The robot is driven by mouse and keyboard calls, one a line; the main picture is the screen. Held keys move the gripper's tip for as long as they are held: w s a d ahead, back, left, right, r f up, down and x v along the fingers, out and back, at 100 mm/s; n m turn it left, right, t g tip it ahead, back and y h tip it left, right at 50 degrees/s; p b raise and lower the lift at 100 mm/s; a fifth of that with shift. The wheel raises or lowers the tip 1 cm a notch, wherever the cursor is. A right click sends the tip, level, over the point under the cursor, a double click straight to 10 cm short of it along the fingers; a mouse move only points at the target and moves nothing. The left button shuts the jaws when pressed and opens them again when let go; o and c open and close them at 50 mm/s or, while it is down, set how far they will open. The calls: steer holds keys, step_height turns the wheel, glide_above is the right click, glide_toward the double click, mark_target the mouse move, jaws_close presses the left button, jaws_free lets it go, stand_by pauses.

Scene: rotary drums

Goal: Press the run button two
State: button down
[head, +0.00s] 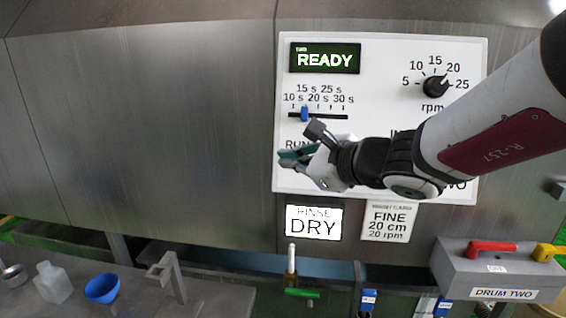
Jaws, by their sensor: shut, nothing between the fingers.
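The white control panel (380,70) of drum two fills the upper right of the head view. Its green display (325,58) reads "TWO READY". The letters "RUN" (297,144) show at the panel's left, just above my gripper (284,159). The run button itself is not visible; my gripper covers the area below that label. My gripper is shut and empty, in front of the panel's lower left and pointing left. I cannot tell whether it touches the panel.
A blue slider (304,114) and a black rpm knob (435,87) sit on the panel above my arm. Below are a "RINSE DRY" sign (314,222), a green-handled valve (301,293), and a grey "DRUM TWO" box (480,272). A blue bowl (102,288) stands lower left.

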steer(key=shift+w, duration=0.1)
steer(key=w+d+f+b, duration=0.1)
steer(key=w+f+b, duration=0.2)
steer(key=w, duration=0.5)
steer(key=shift+d, duration=0.25)
steer(key=shift+w+f, duration=0.1)
stand_by(1.4)
steer(key=shift+w+d+f+b, duration=0.1)
steer(key=shift+w+b, duration=0.15)
steer(key=shift+b, duration=0.1)
